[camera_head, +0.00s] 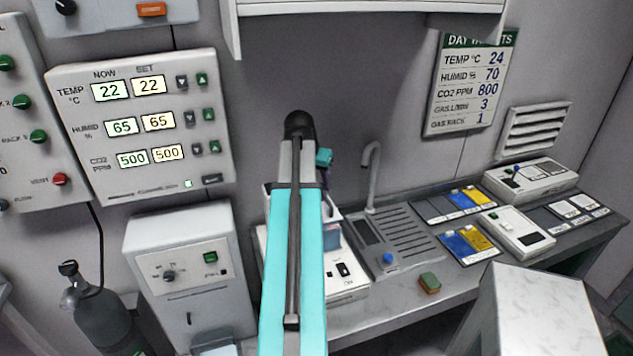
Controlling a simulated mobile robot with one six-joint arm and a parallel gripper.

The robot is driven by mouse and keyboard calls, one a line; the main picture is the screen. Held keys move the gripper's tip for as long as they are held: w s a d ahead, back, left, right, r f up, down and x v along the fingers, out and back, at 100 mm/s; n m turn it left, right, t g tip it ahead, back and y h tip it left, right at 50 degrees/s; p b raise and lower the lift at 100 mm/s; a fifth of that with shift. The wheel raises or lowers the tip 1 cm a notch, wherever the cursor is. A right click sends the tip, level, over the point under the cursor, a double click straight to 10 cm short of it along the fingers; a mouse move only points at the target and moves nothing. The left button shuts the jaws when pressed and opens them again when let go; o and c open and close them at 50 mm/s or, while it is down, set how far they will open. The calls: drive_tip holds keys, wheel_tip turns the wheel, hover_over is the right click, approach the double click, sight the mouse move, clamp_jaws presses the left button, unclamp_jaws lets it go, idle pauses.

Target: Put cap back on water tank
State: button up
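My turquoise arm (293,240) rises through the middle of the view to a dark rounded joint. My gripper cannot be made out; it is hidden behind the arm or out of view. Behind the arm, a white appliance with a black switch (347,285) stands on the bench, mostly covered. A bluish part (331,236) shows just right of the arm and may be the water tank; its top is hidden. A small round blue piece (387,258) lies at the front of the grey sink unit and may be the cap; I cannot be sure.
The sink unit (408,232) has a tall faucet (372,175). A green and orange sponge (429,283) lies on the bench (385,315). Coloured cards and white devices (515,232) fill the right side. A white cabinet (190,265) and a gas cylinder (100,315) stand left.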

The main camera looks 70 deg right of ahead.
drive_tip(key=shift+r, duration=0.2)
drive_tip(key=b+v, duration=0.2)
drive_tip(key=v, duration=0.9)
drive_tip(key=shift+r, duration=0.4)
drive_tip(key=shift+a, duration=0.1)
idle(0.7)
